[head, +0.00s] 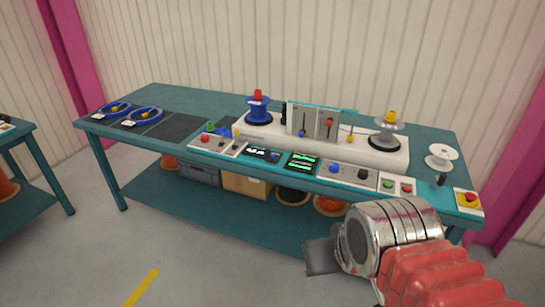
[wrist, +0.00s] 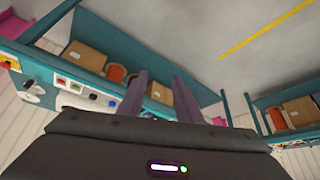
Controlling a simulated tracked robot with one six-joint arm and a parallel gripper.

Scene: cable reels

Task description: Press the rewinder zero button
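A blue button (head: 334,168) sits on a pale panel at the front edge of the teal bench, beside a black knob (head: 362,173). No label is readable, so I cannot tell for sure which control is the zero button. A lit green display (head: 302,162) and a smaller display with white digits (head: 262,153) lie to its left. In the wrist view the blue button (wrist: 93,97) appears left of my fingers. My gripper (wrist: 160,80) is open and empty, its two fingers apart. In the head view it is in front of the bench, away from the controls.
Green and red buttons (head: 397,186) and a red stop button on yellow (head: 470,199) lie to the right. A blue reel (head: 258,110) and a grey reel (head: 389,130) stand on the white rewinder housing (head: 270,137). Boxes and reels fill the lower shelf.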

